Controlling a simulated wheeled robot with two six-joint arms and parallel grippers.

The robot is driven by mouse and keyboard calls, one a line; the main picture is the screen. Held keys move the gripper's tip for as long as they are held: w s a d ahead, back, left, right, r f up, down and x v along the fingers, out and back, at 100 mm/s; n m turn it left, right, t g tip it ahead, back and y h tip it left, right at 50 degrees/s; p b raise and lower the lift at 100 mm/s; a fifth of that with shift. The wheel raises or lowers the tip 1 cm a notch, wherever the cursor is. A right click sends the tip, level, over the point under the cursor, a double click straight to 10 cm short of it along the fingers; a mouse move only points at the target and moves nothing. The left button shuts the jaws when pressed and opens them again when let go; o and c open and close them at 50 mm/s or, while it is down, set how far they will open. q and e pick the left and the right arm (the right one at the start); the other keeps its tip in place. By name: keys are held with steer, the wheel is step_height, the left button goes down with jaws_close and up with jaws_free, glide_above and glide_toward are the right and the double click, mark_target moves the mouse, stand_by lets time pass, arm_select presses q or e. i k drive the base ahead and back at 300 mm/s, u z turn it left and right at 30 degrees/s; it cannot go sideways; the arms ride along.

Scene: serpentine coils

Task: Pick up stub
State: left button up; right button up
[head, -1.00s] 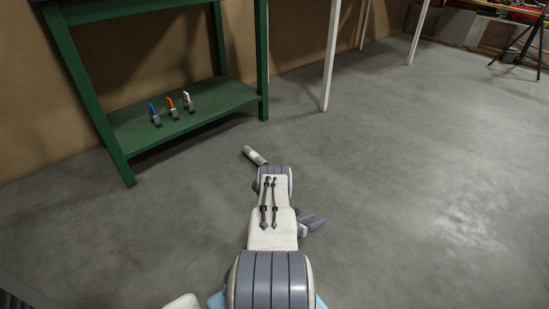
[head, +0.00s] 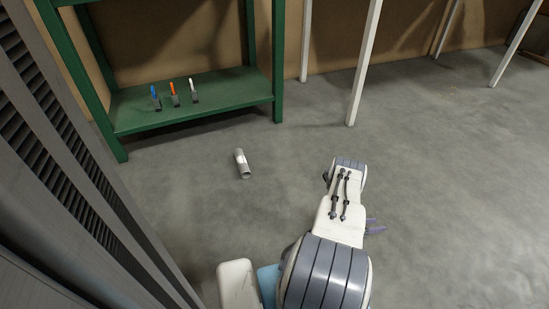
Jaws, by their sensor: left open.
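The stub (head: 242,163), a short grey cylinder with a pale band, lies on the concrete floor in front of the green shelf unit. Nothing touches it. My left arm reaches in from the bottom, right of the stub. Only the purple finger parts of my left gripper (head: 375,226) show, beyond the right side of the arm; the rest is hidden by the arm. The gripper is open, apart from the stub and to its lower right. My right gripper is not in view.
Blue (head: 155,97), orange (head: 174,94) and white-handled (head: 194,91) tools stand on the green shelf (head: 225,97). White table legs (head: 366,62) stand at the back. A grey slatted surface (head: 75,160) fills the near left. Floor around the stub is clear.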

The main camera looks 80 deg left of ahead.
mark_target(242, 166)
steer(key=i, duration=2.15)
steer(key=u, duration=2.9)
steer(key=i, duration=0.5)
steer(key=z, duration=0.1)
